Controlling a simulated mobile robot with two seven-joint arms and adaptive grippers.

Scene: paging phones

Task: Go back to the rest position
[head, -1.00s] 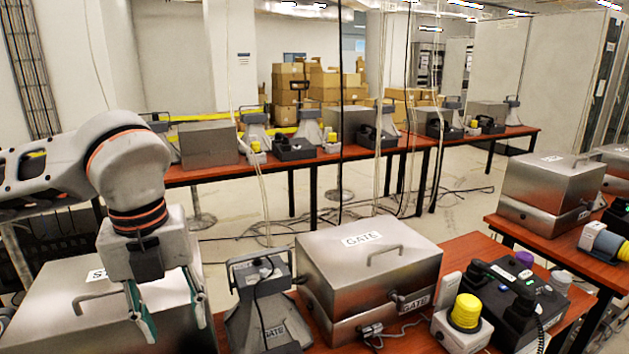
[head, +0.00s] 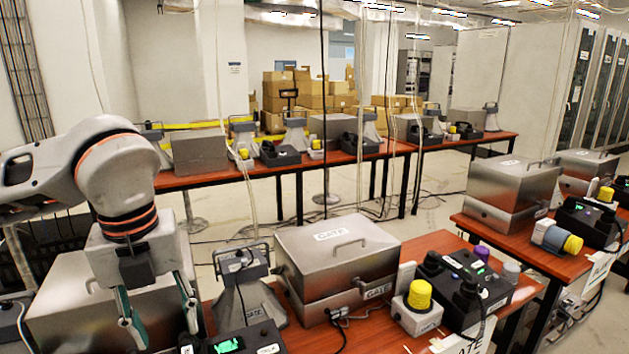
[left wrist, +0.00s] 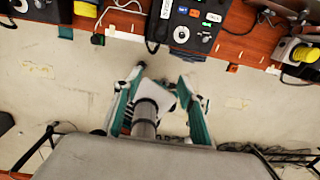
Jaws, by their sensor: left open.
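My left gripper (head: 158,318) hangs at the left of the head view with its two green-padded fingers apart and nothing between the tips. It appears in front of a steel box (head: 68,318) at the lower left. In the left wrist view the same open gripper (left wrist: 162,82) points over bare floor, short of the table edge. A grey cylinder shows between the fingers there; I cannot tell what it is. My right gripper is in neither view.
The near table (head: 262,289) holds a steel GATE box (head: 338,262), a grey horn speaker (head: 243,290), a yellow-capped beacon (head: 418,304) and a black phone console (head: 462,287). A console with a green screen (head: 228,344) is at the bottom. Grey floor (left wrist: 60,85) lies before the table.

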